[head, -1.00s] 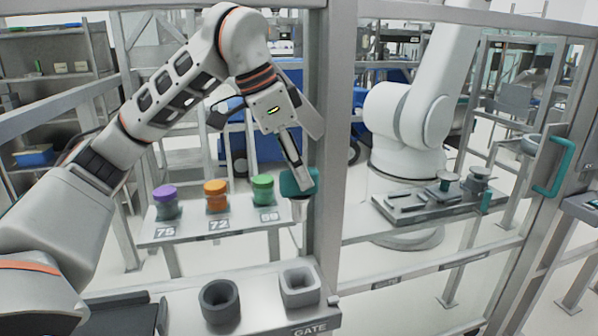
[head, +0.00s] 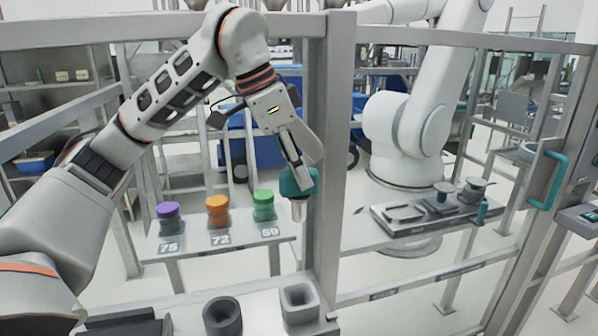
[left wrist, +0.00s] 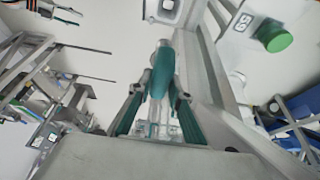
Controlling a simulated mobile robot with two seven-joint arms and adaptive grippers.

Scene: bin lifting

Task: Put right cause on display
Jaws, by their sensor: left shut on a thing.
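My left gripper (head: 298,178) is shut on a teal-handled piece (head: 300,185) with a metal lower end. It holds the piece upright beside the frame post, above the front ledge. The left wrist view shows the teal piece (left wrist: 162,72) between the fingers. Three capped pieces stand on a white shelf: purple (head: 168,211) behind label 75, orange (head: 217,204) behind label 72, and green (head: 264,200) behind label 59. The green cap also shows in the left wrist view (left wrist: 277,38).
A dark round holder (head: 222,317) and a pale square holder (head: 299,300), both with openings, stand on the front ledge. The frame post (head: 335,150) is close to my gripper. Beyond it are a white robot arm (head: 408,130) and a tray (head: 415,226) of metal parts.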

